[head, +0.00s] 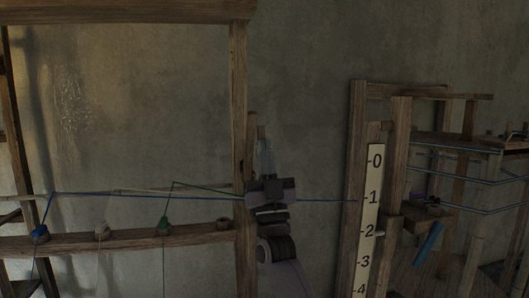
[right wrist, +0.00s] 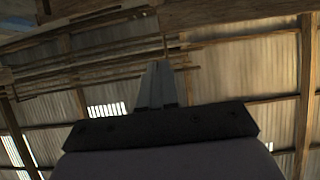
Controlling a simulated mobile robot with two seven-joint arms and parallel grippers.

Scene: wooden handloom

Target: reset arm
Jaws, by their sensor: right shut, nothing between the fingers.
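My right gripper (head: 264,146) is upright in the middle of the head view, in front of a wooden post of the loom (head: 239,110). Its fingers point up and are together, with nothing between them. In the right wrist view the gripper (right wrist: 158,66) also shows with its fingers closed, against a roof of wooden beams and corrugated sheets. A blue thread (head: 318,200) runs across the head view and passes behind my right arm. My left gripper is not in view.
A wooden rail (head: 75,243) at the left carries a blue cone (head: 40,233), a pale cone (head: 101,231) and a green cone (head: 163,224) with threads. A numbered scale board (head: 371,220) stands at the right by a wooden frame. The wall between is bare.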

